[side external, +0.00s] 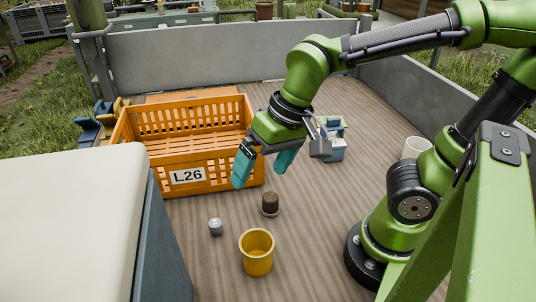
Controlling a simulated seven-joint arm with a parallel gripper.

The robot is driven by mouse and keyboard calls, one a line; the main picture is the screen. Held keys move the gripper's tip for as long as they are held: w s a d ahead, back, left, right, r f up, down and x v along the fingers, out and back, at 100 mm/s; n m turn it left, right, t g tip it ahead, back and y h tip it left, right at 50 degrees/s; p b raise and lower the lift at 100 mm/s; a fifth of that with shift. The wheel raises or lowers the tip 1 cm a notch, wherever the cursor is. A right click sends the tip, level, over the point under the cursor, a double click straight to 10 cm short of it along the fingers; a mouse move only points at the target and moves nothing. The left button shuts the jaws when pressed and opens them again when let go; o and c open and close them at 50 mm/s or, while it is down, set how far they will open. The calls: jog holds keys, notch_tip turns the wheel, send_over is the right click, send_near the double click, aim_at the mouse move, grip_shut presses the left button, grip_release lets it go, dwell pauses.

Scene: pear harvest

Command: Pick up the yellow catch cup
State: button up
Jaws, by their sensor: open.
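The yellow catch cup (257,262) stands upright on the wooden deck at the lower middle of the side external view, its open mouth facing up. My gripper (261,176) is open, with its two teal fingers pointing down and nothing visible between them. It is above and beyond the cup, close in front of the orange crate, and apart from the cup.
A small grey can (215,227) and a brown cylinder (271,202) stand near the cup. A white cup (416,147) is by my base. A pale-topped box (70,220) fills the lower left.

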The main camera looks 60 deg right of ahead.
jog(key=a+f+m+g+h, duration=0.1)
jog(key=a+f+m+g, duration=0.15)
jog(key=a, duration=0.25)
jog(key=m+h, duration=0.1)
jog(key=m, duration=0.5)
send_near(257, 250)
jog(key=shift+g, duration=0.45)
jog(key=a+f, duration=0.1)
jog(key=f, duration=0.2)
jog(key=s+a+f, duration=0.1)
jog(key=f, duration=0.1)
jog(key=shift+a+f, duration=0.3)
jog(key=shift+f, duration=0.1)
jog(key=c, duration=1.1)
